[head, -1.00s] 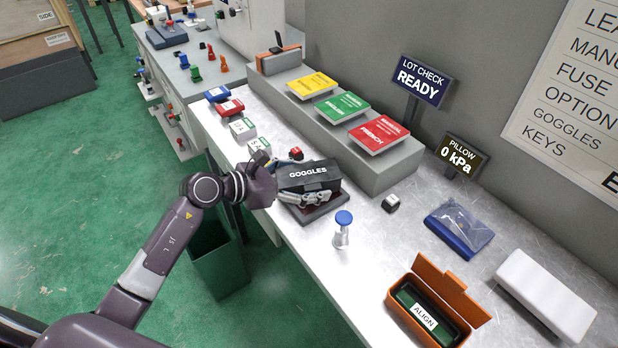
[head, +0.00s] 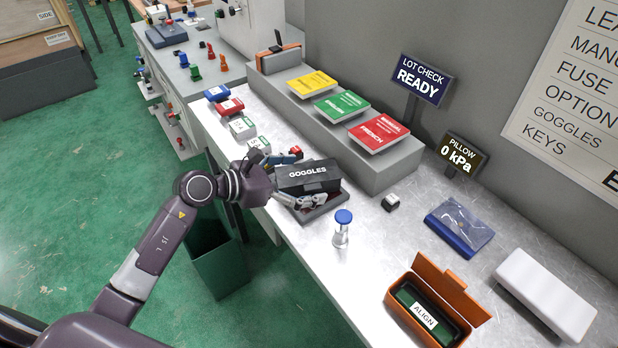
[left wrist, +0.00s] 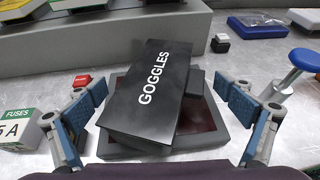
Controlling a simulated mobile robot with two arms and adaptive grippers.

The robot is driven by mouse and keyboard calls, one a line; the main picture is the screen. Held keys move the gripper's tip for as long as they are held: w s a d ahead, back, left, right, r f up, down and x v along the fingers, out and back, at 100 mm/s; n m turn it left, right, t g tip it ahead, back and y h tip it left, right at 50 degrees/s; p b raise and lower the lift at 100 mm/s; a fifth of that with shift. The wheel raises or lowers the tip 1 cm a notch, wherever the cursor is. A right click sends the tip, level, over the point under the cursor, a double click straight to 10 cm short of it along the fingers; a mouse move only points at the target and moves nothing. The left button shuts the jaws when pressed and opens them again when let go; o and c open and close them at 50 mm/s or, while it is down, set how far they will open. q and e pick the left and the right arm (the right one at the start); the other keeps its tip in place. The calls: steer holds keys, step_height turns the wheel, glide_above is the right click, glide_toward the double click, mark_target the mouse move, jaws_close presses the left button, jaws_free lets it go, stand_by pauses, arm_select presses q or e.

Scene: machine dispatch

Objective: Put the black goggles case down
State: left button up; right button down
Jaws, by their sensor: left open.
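The black goggles case (head: 308,176), with GOGGLES in white on its lid, rests on a dark low pad (head: 312,211) on the metal bench. In the left wrist view the case (left wrist: 150,90) sits turned relative to the pad (left wrist: 211,139), and something black (left wrist: 195,82) shows beside its right side. My left gripper (head: 296,178) is open around the case. Its blue-padded fingers (left wrist: 164,112) stand on both sides in the left wrist view, with a gap to the case on each side. My right gripper is not in view.
A blue-topped stamp-like post (head: 342,228) stands just right of the pad. A red button (head: 295,151) and fuse boxes (head: 242,128) are to the left. Behind is a raised grey shelf with manuals (head: 379,134). An open orange case (head: 440,300) lies farther right.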

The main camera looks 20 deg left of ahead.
arm_select(q)
steer(key=b+v, duration=0.2)
steer(key=v, duration=0.8)
steer(key=shift+f, duration=0.15)
steer(key=shift+s+a+r, duration=0.3)
steer(key=shift+s, duration=0.05)
